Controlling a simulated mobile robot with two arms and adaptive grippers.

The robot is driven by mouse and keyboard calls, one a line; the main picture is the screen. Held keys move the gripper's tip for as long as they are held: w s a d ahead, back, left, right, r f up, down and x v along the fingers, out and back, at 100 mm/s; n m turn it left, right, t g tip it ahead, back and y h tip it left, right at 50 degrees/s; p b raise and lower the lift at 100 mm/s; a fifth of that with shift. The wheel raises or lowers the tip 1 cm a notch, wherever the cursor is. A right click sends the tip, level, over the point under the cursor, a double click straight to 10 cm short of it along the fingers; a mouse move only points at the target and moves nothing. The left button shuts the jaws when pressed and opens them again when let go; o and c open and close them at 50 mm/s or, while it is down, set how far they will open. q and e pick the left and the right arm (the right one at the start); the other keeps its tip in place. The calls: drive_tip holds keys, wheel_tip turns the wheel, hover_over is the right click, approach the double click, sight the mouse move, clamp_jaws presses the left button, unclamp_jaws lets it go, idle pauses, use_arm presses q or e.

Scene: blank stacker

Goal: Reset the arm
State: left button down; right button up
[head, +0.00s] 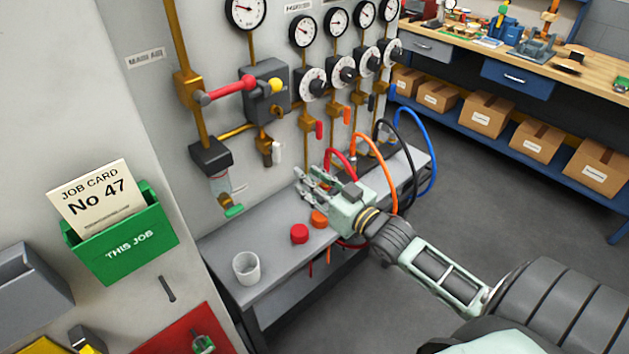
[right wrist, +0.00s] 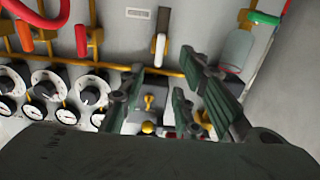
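My right gripper (head: 311,181) is in front of the wall panel, above the grey bench shelf (head: 225,240) in the head view. Its pale green arm reaches in from the lower right. In the right wrist view the dark green fingers of the right gripper (right wrist: 166,78) are spread apart, with nothing between them. A valve with a white handle (right wrist: 160,48) shows beyond the gap; the white handle is also in the head view (head: 277,153). My left arm and gripper are not in view.
Gauges, black-and-white dials and a red lever (head: 232,88) are on the panel. Red, orange, black and blue hoses (head: 426,135) loop close to the gripper. A white cup (head: 246,268) and red cap (head: 299,233) stand on the shelf. Open floor (head: 470,195) lies right.

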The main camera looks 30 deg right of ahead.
drive_tip(key=shift+s, duration=0.45)
drive_tip(key=s+a+f+g+h, duration=0.2)
drive_tip(key=s+a+f+g, duration=0.85)
drive_tip(key=s+f, duration=0.45)
drive_tip(key=s+a+f+g, duration=0.1)
drive_tip(key=s+a+g, duration=0.25)
drive_tip(key=s, duration=0.85)
wheel_tip(320, 180, down, 28)
drive_tip(key=s+g, duration=0.2)
drive_tip(key=s, duration=0.1)
drive_tip(key=s+d+f+b, duration=0.1)
drive_tip(key=s+d+f, duration=0.2)
drive_tip(key=s+f, duration=1.1)
drive_tip(key=shift+s+f+n+g+h, duration=0.3)
drive_tip(key=shift+s+f+g, duration=0.1)
drive_tip(key=shift+s, duration=0.65)
